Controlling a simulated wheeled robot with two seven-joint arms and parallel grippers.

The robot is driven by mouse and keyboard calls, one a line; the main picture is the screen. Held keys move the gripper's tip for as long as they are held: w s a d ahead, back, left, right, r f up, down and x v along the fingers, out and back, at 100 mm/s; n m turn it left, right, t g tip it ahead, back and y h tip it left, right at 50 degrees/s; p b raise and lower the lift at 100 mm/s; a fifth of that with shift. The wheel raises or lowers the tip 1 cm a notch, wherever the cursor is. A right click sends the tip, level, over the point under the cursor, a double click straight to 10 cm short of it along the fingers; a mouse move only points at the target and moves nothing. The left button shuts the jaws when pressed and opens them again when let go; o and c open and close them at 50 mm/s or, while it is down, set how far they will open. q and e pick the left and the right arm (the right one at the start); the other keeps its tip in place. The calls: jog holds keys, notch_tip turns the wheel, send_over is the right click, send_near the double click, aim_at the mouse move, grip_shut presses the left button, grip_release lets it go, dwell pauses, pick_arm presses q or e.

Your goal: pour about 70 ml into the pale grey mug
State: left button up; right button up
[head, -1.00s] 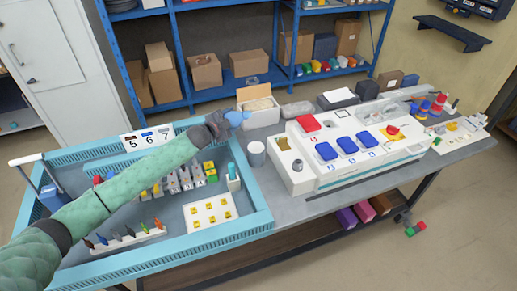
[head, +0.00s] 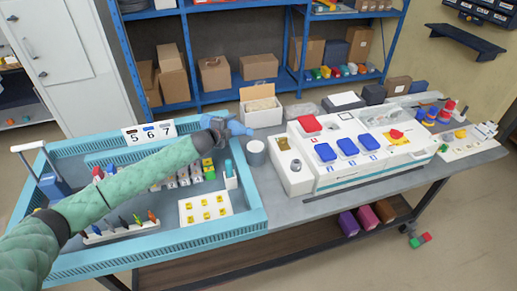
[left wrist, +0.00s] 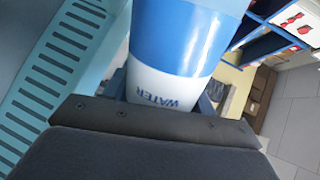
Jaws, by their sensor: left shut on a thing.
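The pale grey mug (head: 256,158) stands on the grey bench, between the blue tray and the white socket box. My left gripper (head: 222,125) is up and to the left of the mug in the head view. It is shut on a blue and white bottle marked WATER (left wrist: 180,50), which fills the upper middle of the left wrist view. In the head view only a small blue shape (head: 238,127) shows at the gripper, above and left of the mug. The bottle's mouth and exact tilt cannot be made out. My right gripper is not in view.
The blue tray (head: 160,243) holds small blocks, a tool rack and a white card (head: 205,208). A white socket box (head: 300,178) with blue and red lids stands right of the mug. An open carton (head: 262,116) stands behind the mug.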

pick_arm(q)
jog(key=shift+d+r, duration=0.1)
jog(key=shift+s+m, duration=0.1)
jog(key=shift+m, duration=0.2)
jog(key=shift+a+f, duration=0.2)
jog(key=shift+a, duration=0.05)
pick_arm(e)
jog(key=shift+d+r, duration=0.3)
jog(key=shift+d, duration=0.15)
pick_arm(q)
jog(key=shift+a, duration=0.1)
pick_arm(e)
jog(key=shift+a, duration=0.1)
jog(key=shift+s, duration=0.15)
pick_arm(q)
jog(key=shift+w+a, duration=0.15)
jog(key=shift+w, duration=0.15)
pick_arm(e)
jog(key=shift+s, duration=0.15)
pick_arm(q)
jog(key=shift+w+a+f+m, duration=0.1)
jog(key=shift+a+f+m, duration=0.1)
jog(key=shift+m, duration=0.1)
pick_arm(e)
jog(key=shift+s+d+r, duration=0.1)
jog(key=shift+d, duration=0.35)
